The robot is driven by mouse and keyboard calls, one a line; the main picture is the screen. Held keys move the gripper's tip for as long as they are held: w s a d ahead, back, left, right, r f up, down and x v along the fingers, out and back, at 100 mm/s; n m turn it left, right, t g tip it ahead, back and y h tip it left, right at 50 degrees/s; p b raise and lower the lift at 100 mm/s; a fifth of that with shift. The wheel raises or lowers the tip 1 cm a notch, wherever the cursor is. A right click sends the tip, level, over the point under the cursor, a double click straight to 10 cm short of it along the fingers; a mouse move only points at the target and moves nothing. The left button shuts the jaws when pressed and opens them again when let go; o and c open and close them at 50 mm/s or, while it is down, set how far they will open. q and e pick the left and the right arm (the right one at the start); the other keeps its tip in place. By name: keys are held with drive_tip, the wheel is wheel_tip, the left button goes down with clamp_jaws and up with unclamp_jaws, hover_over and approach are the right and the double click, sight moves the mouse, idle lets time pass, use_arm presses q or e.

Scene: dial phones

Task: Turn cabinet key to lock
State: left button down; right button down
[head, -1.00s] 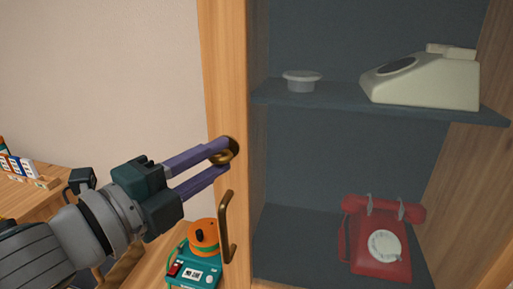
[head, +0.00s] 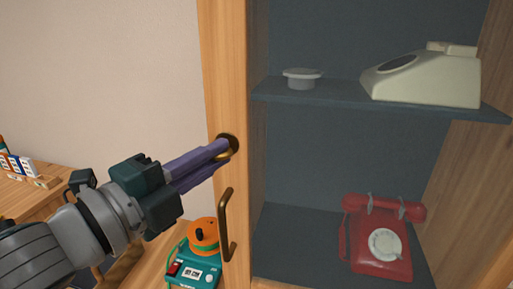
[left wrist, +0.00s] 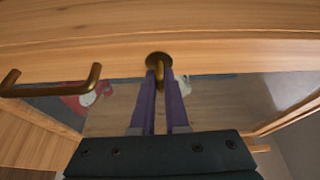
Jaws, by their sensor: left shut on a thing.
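The brass cabinet key (head: 226,155) sits in the round dark lock plate (head: 233,141) on the cabinet's wooden door frame. My left gripper (head: 222,151) is shut on the key, its purple fingers reaching in from the left. In the left wrist view the key (left wrist: 159,72) stands between the two fingertips, in front of its round plate (left wrist: 158,58). The fingers partly hide the key in the head view. My right gripper is not in view.
A brass handle (head: 227,225) is just below the lock. Behind the glass, a cream phone (head: 425,80) and grey dish (head: 301,78) stand on the upper shelf, a red phone (head: 380,240) below. A teal device (head: 196,268) stands at lower left.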

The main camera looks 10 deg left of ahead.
use_arm(q)
drive_tip(key=n+b, duration=0.1)
drive_tip(key=n, duration=0.1)
drive_tip(key=n+t+b, duration=0.1)
drive_tip(key=b, duration=0.1)
drive_tip(key=shift+f+n, duration=0.35)
drive_tip(key=shift+n, duration=0.05)
drive_tip(key=n+t+b, duration=0.1)
drive_tip(key=n, duration=0.1)
drive_tip(key=n+t+b, duration=0.1)
drive_tip(key=n+b, duration=0.1)
drive_tip(key=n, duration=0.1)
drive_tip(key=shift+d+t+y, duration=0.1)
drive_tip(key=shift+t+y, duration=0.2)
drive_tip(key=shift+y, duration=0.1)
drive_tip(key=n+y+b, duration=0.1)
drive_tip(key=n, duration=0.2)
drive_tip(key=n+t+y, duration=0.1)
drive_tip(key=n, duration=0.2)
drive_tip(key=shift+d+n+t+b, duration=0.1)
drive_tip(key=shift+n+t+b, duration=0.2)
drive_tip(key=shift+b, duration=0.05)
drive_tip(key=shift+d+n+t+y, duration=0.15)
drive_tip(key=shift+n+y, duration=0.8)
drive_tip(key=shift+n, duration=0.6)
drive_tip(key=shift+a+n+t+y, duration=0.15)
drive_tip(key=shift+n+y, duration=0.8)
drive_tip(key=shift+n, duration=0.6)
drive_tip(key=shift+d+n+b, duration=0.1)
drive_tip(key=shift+n+b, duration=0.2)
